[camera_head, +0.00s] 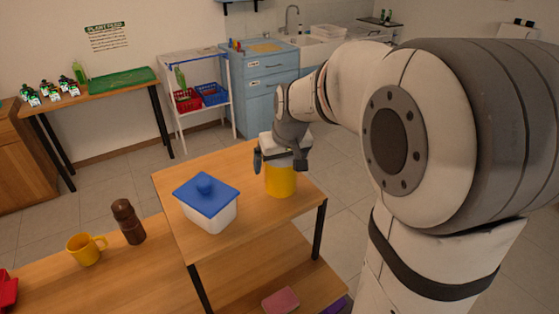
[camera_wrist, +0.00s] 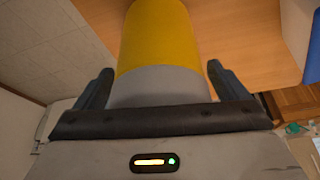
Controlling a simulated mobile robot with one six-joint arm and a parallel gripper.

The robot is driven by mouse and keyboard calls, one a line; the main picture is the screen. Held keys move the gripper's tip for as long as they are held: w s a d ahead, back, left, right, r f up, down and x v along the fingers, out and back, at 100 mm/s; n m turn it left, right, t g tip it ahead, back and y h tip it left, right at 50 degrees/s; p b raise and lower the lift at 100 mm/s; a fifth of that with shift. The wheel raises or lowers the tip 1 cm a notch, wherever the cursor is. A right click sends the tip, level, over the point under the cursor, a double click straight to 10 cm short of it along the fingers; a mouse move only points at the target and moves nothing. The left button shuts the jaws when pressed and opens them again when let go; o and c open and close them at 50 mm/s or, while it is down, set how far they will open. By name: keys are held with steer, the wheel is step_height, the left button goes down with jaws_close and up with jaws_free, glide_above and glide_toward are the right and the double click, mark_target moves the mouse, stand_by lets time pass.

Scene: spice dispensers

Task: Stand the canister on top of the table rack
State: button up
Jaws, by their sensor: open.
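The yellow canister (camera_head: 280,181) with a pale grey lid stands upright on the wooden top of the table rack (camera_head: 235,165), near its right side. My gripper (camera_head: 281,158) is at the canister's upper part, one finger on each side. In the wrist view the canister (camera_wrist: 160,38) lies between the spread fingers of my gripper (camera_wrist: 160,88), with a visible gap on the left side. The gripper is open. The canister's lid is partly hidden by my gripper in the head view.
A white box with a blue lid (camera_head: 207,200) stands left of the canister on the same top. A brown bottle (camera_head: 128,221) and yellow mug (camera_head: 86,248) stand on a lower table at left. A pink item (camera_head: 281,300) lies on the rack's lower shelf.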

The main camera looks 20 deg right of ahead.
steer(key=shift+r, duration=0.1)
steer(key=a+b+v, duration=0.1)
steer(key=b+v, duration=0.1)
steer(key=v, duration=1)
steer(key=s+f+m+g, duration=0.1)
steer(key=s+f, duration=1.2)
steer(key=s, duration=0.4)
steer(key=shift+s+f+h, duration=0.15)
steer(key=shift+s+h, duration=0.15)
steer(key=shift+s, duration=0.1)
steer(key=shift+c, duration=0.3)
